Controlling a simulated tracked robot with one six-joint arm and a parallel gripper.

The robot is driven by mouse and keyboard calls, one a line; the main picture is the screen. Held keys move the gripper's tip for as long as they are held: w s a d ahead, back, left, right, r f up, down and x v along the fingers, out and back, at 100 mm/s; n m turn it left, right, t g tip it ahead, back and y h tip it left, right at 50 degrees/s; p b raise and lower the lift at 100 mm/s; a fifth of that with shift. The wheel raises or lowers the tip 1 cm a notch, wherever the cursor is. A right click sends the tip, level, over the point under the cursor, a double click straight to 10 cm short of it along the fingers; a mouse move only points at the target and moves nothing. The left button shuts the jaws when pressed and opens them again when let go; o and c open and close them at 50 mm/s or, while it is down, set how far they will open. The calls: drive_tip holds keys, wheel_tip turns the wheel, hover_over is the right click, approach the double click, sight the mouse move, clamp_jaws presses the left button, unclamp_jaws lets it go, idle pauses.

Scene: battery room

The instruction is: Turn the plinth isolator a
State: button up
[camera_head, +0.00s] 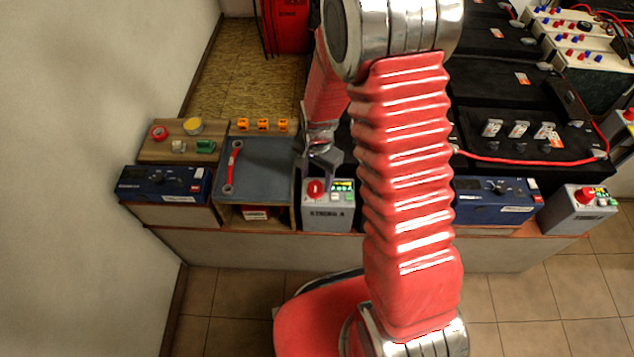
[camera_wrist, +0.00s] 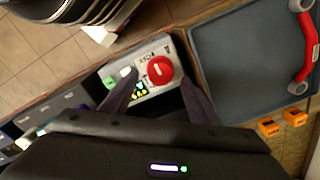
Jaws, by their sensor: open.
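The plinth isolator (camera_head: 328,216) is a grey box marked with the letter A, with a round red knob (camera_head: 316,188) on its sloped top. In the wrist view the red knob (camera_wrist: 160,70) appears between my two finger tips, beside small green and white parts on the box. My gripper (camera_head: 318,168) is open and empty, pointing down over the isolator. In the wrist view the fingers (camera_wrist: 160,80) spread on either side of the knob; I cannot tell the exact height gap. My arm hides the bench just right of the isolator.
A grey tray (camera_head: 262,160) with a red-handled link (camera_head: 233,166) lies left of the isolator. Blue instruments (camera_head: 165,184) stand at the bench front. A similar grey box (camera_head: 576,208) with a red knob stands far right. Black batteries (camera_head: 530,125) fill the back right.

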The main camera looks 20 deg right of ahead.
sight(316, 186)
drive_tip(key=shift+f, duration=1.7)
drive_tip(key=c, duration=1)
drive_tip(key=shift+d, duration=0.15)
drive_tip(key=shift+c, duration=0.2)
